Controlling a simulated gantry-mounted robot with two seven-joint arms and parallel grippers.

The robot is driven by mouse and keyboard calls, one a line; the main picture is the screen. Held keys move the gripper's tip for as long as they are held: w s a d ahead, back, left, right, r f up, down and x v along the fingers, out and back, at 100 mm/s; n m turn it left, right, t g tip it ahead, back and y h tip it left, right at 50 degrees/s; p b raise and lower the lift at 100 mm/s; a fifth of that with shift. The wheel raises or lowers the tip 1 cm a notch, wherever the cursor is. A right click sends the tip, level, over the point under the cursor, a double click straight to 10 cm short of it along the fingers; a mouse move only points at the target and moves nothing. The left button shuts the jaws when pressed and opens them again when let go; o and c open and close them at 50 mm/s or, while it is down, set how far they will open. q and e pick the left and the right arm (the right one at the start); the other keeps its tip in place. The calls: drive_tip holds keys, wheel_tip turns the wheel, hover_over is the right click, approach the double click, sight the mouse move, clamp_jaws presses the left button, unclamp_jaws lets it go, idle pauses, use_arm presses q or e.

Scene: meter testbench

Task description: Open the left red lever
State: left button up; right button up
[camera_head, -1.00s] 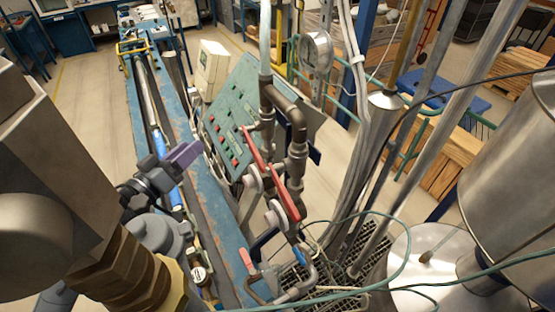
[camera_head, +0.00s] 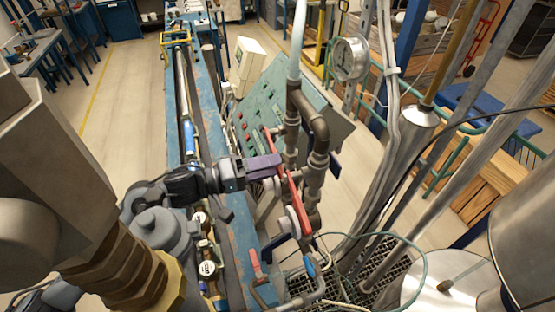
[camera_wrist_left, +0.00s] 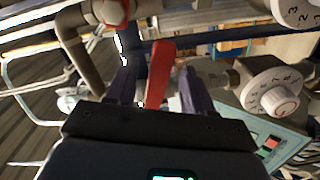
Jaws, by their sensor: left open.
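Two long red levers sit on the vertical pipes in the head view: the left red lever (camera_head: 268,143) is higher up, and the other red lever (camera_head: 298,206) is lower and to the right. My left gripper (camera_head: 272,168), with purple fingers, is at the levers and overlaps the left one's lower part. In the left wrist view, a red lever (camera_wrist_left: 159,75) stands between the two open, spread fingers; I cannot tell if they touch it. Which of the two levers this is cannot be told surely. My right gripper is not in view.
A green control panel (camera_head: 262,120) stands behind the pipes. A pressure gauge (camera_head: 349,60) is at the upper right. A smaller red-handled valve (camera_head: 256,262) is below. A numbered white dial (camera_wrist_left: 272,98) is right of the fingers in the wrist view. Steel tanks (camera_head: 450,283) stand at right.

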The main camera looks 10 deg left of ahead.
use_arm(q)
drive_tip(key=shift+x, duration=1.35)
clamp_jaws()
